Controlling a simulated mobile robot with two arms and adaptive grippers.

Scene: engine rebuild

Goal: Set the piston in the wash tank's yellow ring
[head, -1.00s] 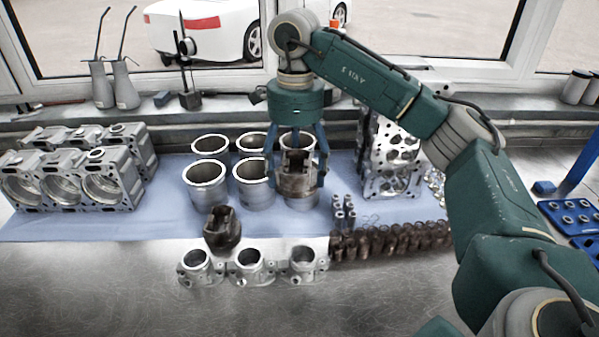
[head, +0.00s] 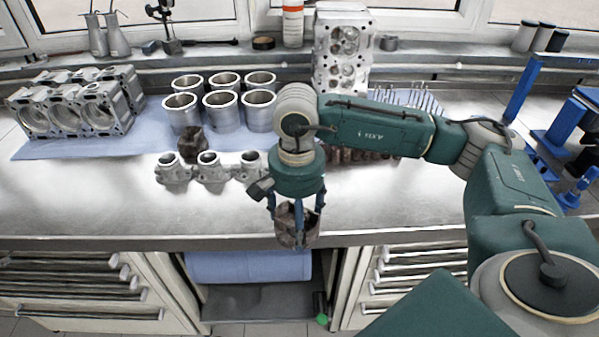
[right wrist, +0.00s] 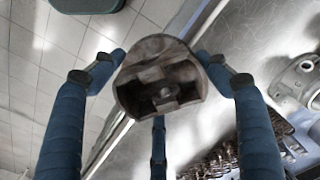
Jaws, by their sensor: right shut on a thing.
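A brown, dirty piston (head: 297,226) is held in my right gripper (head: 296,212), whose fingers are shut around it. It hangs in front of the bench's front edge, with its hollow side toward the wrist. The right wrist view shows the same piston (right wrist: 160,82) between the blue fingers. A second brown piston (head: 192,144) stands on the bench behind the grey carburettor-like castings. The wash tank and its yellow ring are not in view. My left gripper is not in view.
Several metal cylinder liners (head: 222,112) stand on a blue cloth (head: 100,146). An engine block (head: 75,105) is at the left. A cylinder head (head: 342,55) stands at the back. Grey castings (head: 210,170) sit mid-bench. Drawers (head: 85,285) and an open shelf lie below the edge.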

